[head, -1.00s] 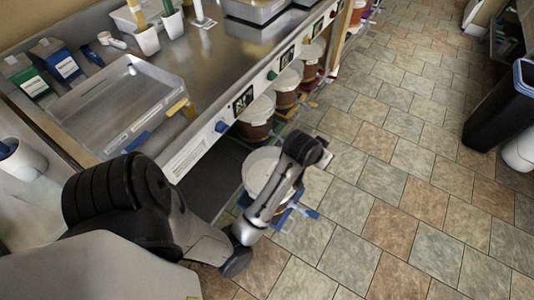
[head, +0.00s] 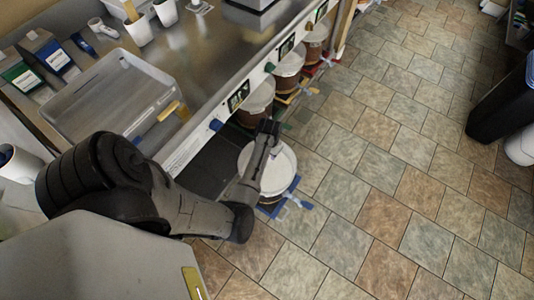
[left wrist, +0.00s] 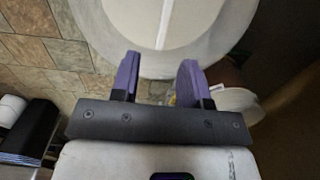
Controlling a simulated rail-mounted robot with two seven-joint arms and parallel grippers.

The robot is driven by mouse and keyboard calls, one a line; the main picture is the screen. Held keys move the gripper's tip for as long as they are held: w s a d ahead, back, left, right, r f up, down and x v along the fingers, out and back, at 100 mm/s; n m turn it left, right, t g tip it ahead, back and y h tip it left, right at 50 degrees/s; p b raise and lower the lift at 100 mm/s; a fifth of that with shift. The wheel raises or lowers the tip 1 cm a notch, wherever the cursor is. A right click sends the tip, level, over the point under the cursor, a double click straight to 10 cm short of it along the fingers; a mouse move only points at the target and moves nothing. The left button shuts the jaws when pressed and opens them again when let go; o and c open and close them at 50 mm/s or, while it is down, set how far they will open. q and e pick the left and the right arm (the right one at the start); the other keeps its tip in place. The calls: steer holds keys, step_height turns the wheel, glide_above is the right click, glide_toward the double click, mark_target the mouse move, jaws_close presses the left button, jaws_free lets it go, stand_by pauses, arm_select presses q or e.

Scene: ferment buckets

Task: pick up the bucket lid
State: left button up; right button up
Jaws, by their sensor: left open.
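The white round bucket lid (head: 281,172) sits on a bucket on the floor by the counter, partly covered by my left arm. In the left wrist view the lid (left wrist: 205,22) fills the top, with a narrow raised bar (left wrist: 164,25) across it. My left gripper (left wrist: 159,62) is open, its two purple fingers apart with nothing between them. The fingertips overlap the lid's near rim in that view; whether they touch it I cannot tell. My right gripper is not in view.
More lidded buckets (head: 257,98) stand in a row along the counter edge (head: 200,135). Blue tape (head: 290,198) marks the floor around the nearest bucket. A black bin (head: 500,105) stands at right. The tiled floor between is open.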

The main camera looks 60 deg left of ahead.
arm_select(q)
steer(key=shift+s+a+f+b, duration=0.1)
steer(key=shift+f+b, duration=0.1)
steer(key=shift+f, duration=1.2)
steer(key=shift+s+d+f+b, duration=0.1)
steer(key=shift+f+b, duration=0.15)
steer(key=shift+f, duration=1.1)
steer(key=shift+s+a+f+b, duration=0.1)
steer(key=shift+f+b, duration=0.1)
steer(key=shift+f, duration=1.2)
jaws_close()
